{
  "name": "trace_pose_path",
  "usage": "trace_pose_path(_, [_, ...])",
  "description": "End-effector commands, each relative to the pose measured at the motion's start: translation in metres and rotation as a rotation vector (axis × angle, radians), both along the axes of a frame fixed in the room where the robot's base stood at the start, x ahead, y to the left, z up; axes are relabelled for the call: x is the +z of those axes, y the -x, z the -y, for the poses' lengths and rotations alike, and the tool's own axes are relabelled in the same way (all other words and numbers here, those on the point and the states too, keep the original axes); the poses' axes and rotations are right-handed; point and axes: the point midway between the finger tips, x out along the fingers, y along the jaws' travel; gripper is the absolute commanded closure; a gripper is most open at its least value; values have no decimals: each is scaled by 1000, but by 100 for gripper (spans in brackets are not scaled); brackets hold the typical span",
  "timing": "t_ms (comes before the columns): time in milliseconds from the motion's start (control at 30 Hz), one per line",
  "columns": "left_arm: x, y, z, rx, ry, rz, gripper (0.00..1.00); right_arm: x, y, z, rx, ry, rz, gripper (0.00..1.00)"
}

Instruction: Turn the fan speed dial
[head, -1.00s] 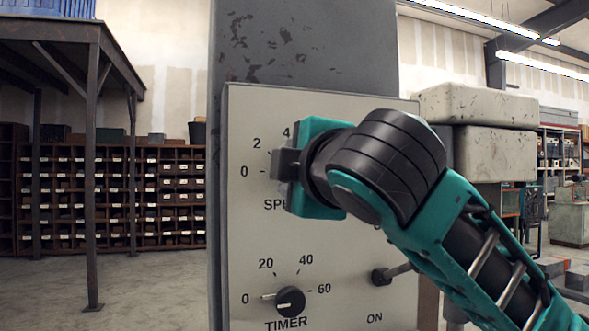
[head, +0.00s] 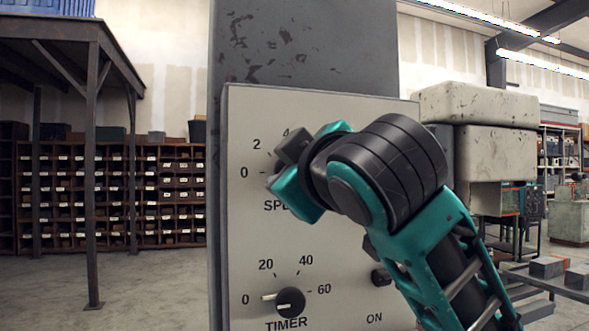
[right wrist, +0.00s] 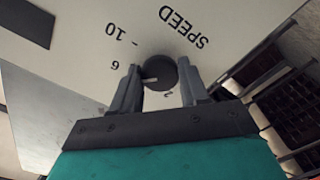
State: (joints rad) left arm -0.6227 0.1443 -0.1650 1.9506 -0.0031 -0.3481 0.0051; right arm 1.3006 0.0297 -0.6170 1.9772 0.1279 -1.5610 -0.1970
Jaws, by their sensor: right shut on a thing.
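The speed dial (right wrist: 161,73) is a round black knob on a pale grey panel (head: 340,250). In the right wrist view it lies between the two fingers of my right gripper (right wrist: 158,80), which is shut on it. A short white mark shows on the left side of the knob in that view. In the head view, my right gripper (head: 288,152) is tilted against the panel and hides the dial. It also covers part of the speed scale; the 0 and 2 stay visible. My left gripper is not in view.
The timer knob (head: 290,301) sits lower on the same panel, below my right gripper. A dark switch (head: 381,277) is to its right, close to my right arm.

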Motion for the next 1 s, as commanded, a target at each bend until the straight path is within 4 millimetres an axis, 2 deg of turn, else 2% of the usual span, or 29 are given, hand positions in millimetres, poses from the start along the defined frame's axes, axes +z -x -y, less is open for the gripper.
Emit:
trace_pose_path(467, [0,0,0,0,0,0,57,1,0,0,1,-17,-3,86])
trace_pose_path(500, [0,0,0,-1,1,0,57,1,0,0,1,-16,-3,55])
trace_pose_path(767, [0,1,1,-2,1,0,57,0,0,0,0,-16,-4,31])
trace_pose_path(1000, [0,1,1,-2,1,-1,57,0,1,0,0,-15,-3,31])
